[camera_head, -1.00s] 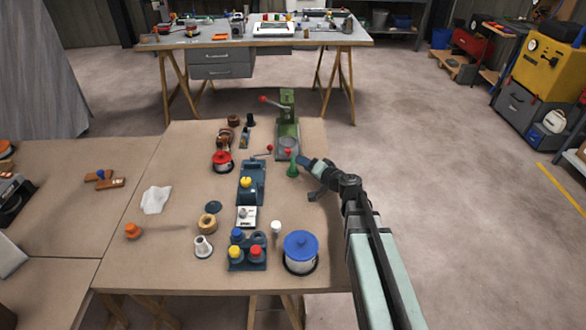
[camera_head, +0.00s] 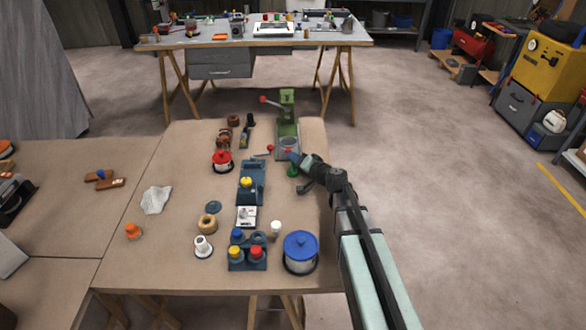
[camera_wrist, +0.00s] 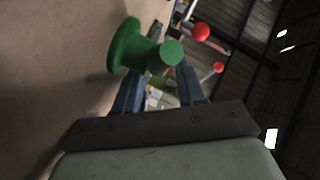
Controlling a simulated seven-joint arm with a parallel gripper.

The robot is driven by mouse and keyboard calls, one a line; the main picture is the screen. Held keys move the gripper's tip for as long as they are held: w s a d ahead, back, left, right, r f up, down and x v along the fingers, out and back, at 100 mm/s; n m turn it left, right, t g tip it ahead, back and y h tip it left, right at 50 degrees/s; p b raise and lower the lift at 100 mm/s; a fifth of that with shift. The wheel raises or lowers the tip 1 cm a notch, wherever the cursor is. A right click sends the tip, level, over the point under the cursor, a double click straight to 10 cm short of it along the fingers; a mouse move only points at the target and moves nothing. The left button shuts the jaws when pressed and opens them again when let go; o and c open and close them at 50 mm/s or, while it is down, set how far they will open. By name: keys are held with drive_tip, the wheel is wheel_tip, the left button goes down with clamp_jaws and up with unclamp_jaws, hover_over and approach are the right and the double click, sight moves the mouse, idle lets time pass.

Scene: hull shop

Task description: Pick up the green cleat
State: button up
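The green cleat (camera_head: 292,171) stands on the brown table near its right edge, in front of the green press. In the head view my gripper (camera_head: 299,160) is at the cleat and hides its upper part. In the wrist view the cleat (camera_wrist: 126,46) shows large, with a wide round base, a narrower stem and a round end cap. The two blue fingers of my gripper (camera_wrist: 160,82) stand apart, with the cleat across their far ends. The fingertips are partly hidden behind it, and I cannot tell whether they touch it.
The green press (camera_head: 287,125) with red-knobbed levers stands just behind the cleat. A blue fixture (camera_head: 250,187) lies to the left. A blue-lidded pot (camera_head: 300,247) and a white-topped piece (camera_head: 276,227) stand nearer. The table's right edge is close.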

clamp_jaws()
idle(0.3)
